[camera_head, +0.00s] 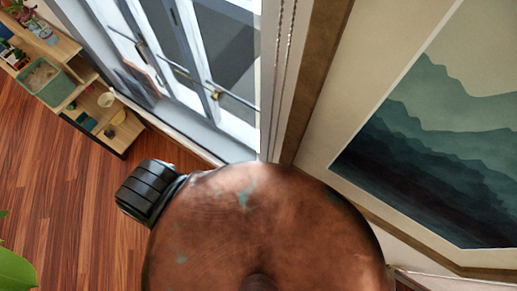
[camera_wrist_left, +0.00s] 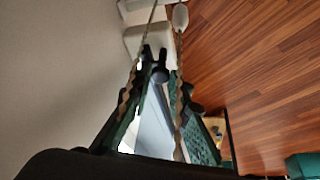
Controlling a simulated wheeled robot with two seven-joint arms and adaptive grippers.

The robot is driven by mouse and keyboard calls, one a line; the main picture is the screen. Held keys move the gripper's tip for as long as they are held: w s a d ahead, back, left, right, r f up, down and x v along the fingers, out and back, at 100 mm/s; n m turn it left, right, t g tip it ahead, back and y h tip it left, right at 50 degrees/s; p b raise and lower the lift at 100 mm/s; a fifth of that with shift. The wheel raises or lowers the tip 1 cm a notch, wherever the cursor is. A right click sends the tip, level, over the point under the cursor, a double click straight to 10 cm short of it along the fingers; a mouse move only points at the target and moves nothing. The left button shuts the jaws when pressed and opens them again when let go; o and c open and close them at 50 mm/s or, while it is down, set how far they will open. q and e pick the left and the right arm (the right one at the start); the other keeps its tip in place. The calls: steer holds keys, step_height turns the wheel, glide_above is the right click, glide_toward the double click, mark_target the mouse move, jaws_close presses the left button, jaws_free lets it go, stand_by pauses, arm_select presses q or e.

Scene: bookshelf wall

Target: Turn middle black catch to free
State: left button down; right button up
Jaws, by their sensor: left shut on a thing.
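In the head view, the window wall carries several small dark catches along its frames, and the middle black catch seems to be this one (camera_head: 180,70). The head view does not clearly show my left gripper. My right gripper is in neither view.
A large copper-coloured dome (camera_head: 255,225) blocks the lower middle of the head view. A wooden shelf (camera_head: 75,110) with a green bin (camera_head: 45,82) stands at the left. A framed picture (camera_head: 450,150) hangs at the right. Open wooden floor (camera_head: 60,200) lies at the left.

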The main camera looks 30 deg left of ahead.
arm_select(q)
steer(key=shift+s+m, duration=0.1)
steer(key=shift+m, duration=0.2)
steer(key=m+t+p, duration=0.1)
steer(key=m, duration=0.1)
steer(key=shift+s+a+m+h+p, duration=0.1)
steer(key=shift+s+m+h+p, duration=0.05)
steer(key=shift+m+h+p, duration=0.2)
steer(key=m+p, duration=0.1)
steer(key=m, duration=0.1)
steer(key=m+t+h+p, duration=0.1)
steer(key=m, duration=0.1)
steer(key=shift+a+r+m+h, duration=0.1)
steer(key=shift+a+m+h, duration=0.1)
steer(key=shift+m+h, duration=0.05)
steer(key=m+h+p, duration=0.1)
steer(key=m, duration=0.1)
steer(key=shift+a+m+p, duration=0.1)
steer(key=shift+m+p, duration=0.2)
steer(key=shift+p, duration=0.1)
steer(key=m+p, duration=0.1)
steer(key=m, duration=0.1)
steer(key=m+h+p, duration=0.1)
steer(key=shift+a+m+h, duration=0.15)
steer(key=shift+m+h, duration=0.15)
steer(key=shift+m, duration=0.1)
steer(key=shift+m+p, duration=0.65)
steer(key=shift+m, duration=0.05)
steer(key=shift+s+h, duration=0.1)
steer(key=shift+h, duration=0.2)
